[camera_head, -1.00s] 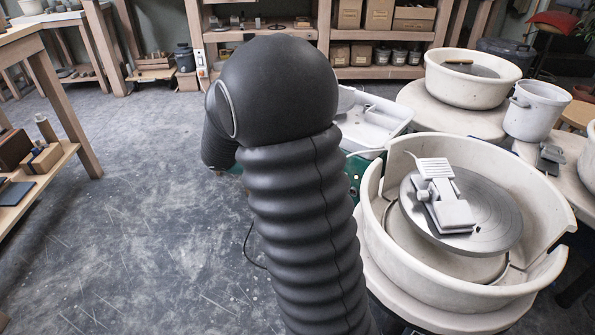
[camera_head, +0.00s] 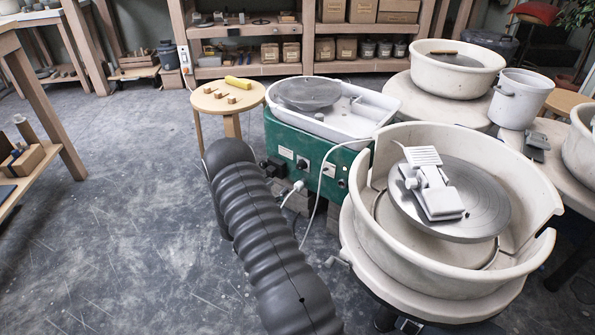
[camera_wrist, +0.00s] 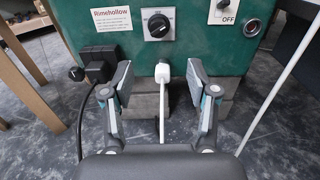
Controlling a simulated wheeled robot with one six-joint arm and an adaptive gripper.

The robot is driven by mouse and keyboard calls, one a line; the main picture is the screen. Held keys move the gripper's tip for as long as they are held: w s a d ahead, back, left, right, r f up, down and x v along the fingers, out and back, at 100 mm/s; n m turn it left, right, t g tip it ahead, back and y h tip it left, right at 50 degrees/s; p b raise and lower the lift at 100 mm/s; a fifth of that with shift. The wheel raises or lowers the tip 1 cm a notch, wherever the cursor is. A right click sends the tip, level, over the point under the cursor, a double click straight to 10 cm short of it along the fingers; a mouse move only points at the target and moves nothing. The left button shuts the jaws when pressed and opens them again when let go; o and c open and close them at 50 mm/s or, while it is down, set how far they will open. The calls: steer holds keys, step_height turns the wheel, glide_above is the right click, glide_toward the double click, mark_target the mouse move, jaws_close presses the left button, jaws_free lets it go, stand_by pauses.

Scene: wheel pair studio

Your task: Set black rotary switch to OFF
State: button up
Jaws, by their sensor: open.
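The black rotary switch (camera_wrist: 158,25) sits on a pale square plate on the front of a green wheel housing, upper middle in the wrist view. A second plate (camera_wrist: 224,12) at the upper right reads OFF under a dark control cut by the picture's top edge. My gripper (camera_wrist: 160,70) is open and empty, its fingers apart, low in front of the panel. The switch appears above the gap between them. The head view hides the gripper behind my arm.
A white plug (camera_wrist: 163,73) with a cable sits in the panel below the switch, between the fingers in the picture. A black plug (camera_wrist: 98,68) is at the left. Another white cable (camera_wrist: 272,88) hangs at the right. A round stool (camera_head: 226,97) stands behind left.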

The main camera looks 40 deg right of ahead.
mark_target(298, 168)
steer(key=x, duration=1.3)
steer(key=shift+w+d+f, duration=0.2)
steer(key=shift+w+d, duration=0.1)
jaws_close()
